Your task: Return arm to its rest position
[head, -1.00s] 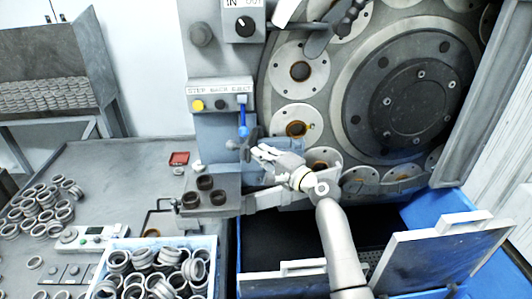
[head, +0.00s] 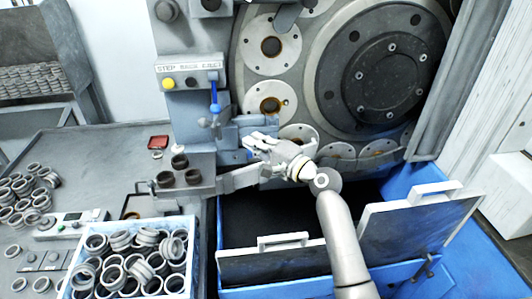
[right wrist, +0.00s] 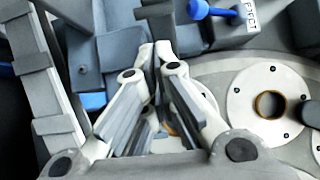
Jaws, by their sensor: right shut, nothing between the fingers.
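My right gripper (head: 256,140) is in front of the grinder, to the right of and below the blue-knobbed eject lever (head: 215,98). Its fingers are shut and empty. In the right wrist view the fingertips of my right gripper (right wrist: 154,50) come together, with the blue knob of the lever (right wrist: 198,9) beyond them, apart from them. The ring grinder (head: 300,45) stands behind, its round disc (head: 395,70) at right. My left gripper does not show.
A blue-walled bin (head: 390,282) with open grey flaps (head: 415,235) lies below the arm. A crate of metal rings (head: 194,262) stands at lower left on the table (head: 95,155), with loose rings nearby. A jointed bracket (head: 225,183) extends close beneath the gripper.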

